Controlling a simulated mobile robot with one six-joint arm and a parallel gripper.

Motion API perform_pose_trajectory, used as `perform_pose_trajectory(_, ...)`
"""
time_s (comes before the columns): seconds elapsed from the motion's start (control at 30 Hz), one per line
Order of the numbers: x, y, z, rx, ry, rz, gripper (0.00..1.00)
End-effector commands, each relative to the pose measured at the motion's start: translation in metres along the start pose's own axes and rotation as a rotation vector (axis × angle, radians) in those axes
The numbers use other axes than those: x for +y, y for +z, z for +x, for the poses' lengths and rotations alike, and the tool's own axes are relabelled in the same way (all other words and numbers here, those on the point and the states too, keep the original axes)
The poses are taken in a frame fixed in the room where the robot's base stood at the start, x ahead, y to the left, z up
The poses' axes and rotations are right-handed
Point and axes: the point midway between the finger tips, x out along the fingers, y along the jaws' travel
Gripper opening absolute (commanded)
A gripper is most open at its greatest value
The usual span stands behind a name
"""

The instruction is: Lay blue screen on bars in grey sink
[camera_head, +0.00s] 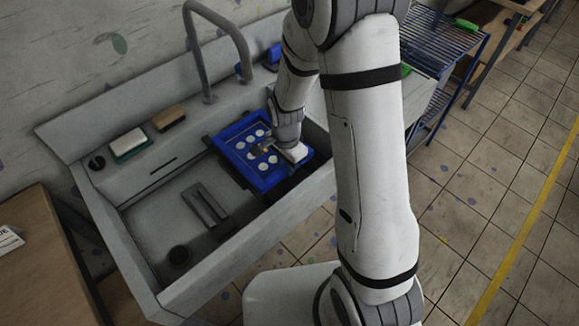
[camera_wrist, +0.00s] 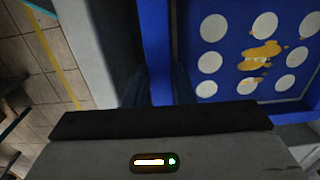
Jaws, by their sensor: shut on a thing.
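The blue screen (camera_head: 243,149) is a flat blue frame with white round spots and a yellow-orange smear. It lies over the right part of the grey sink (camera_head: 159,223), on or just above dark bars (camera_head: 215,151); I cannot tell whether it rests on them. My gripper (camera_head: 302,158) is at the screen's near right edge, shut on its frame. In the wrist view the blue screen (camera_wrist: 227,65) fills the right side, with its frame edge running up from between the dark fingers (camera_wrist: 160,88). The bars under the screen are mostly hidden.
A grey tap (camera_head: 208,60) arches over the sink's back. A sponge on a green base (camera_head: 130,144) and a brown brush (camera_head: 168,118) lie on the back ledge. A grey tool (camera_head: 205,204) lies in the basin. A blue rack (camera_head: 440,45) stands at the right.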

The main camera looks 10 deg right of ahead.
Motion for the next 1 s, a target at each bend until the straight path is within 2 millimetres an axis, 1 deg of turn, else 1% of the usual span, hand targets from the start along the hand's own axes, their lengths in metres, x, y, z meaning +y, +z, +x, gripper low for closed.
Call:
perform_pose_trajectory(0.03,-0.005,0.0,0.006,0.0,-0.001,-0.001,0.0)
perform_pose_trajectory(0.27,-0.021,0.0,0.02,0.001,-0.001,0.0,0.0)
perform_pose_trajectory(0.33,-0.02,0.0,0.028,0.0,-0.001,0.001,0.0)
perform_pose_trajectory(0.5,-0.02,-0.001,0.037,0.0,-0.001,0.001,0.0)
perform_pose_trajectory(1.0,-0.02,-0.001,0.04,0.0,-0.001,0.002,0.0)
